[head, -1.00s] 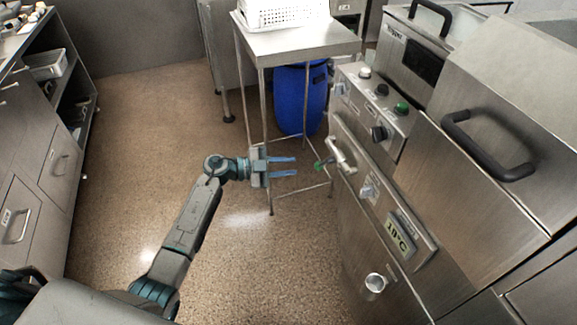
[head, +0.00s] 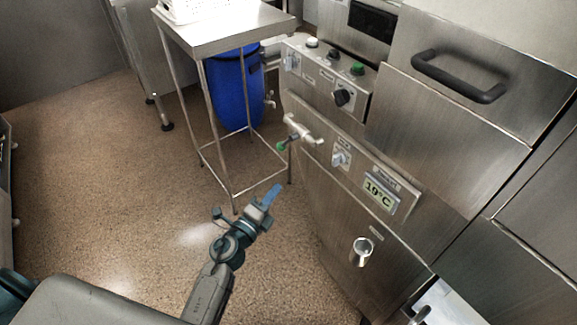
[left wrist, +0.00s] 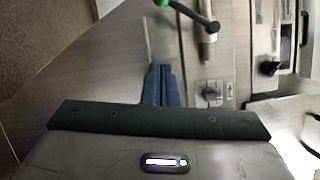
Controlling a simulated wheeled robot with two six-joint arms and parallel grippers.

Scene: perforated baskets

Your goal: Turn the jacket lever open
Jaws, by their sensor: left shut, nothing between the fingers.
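The jacket lever (head: 282,146) has a green tip and sticks out from a metal pipe fitting (head: 305,131) on the front of the steel machine. In the left wrist view the lever (left wrist: 190,14) shows at the top, its green end up and left of the fingers. My left gripper (head: 274,192) is shut and empty, below the lever and apart from it in the head view. In the left wrist view its blue fingers (left wrist: 160,84) lie together, pointing at the machine front. My right gripper is not in view.
The steel machine (head: 445,120) fills the right, with a knob (head: 341,158), a temperature display (head: 380,194) and a panel of buttons (head: 330,72). A steel table (head: 225,30) with a blue drum (head: 236,90) below stands behind. Open floor lies to the left.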

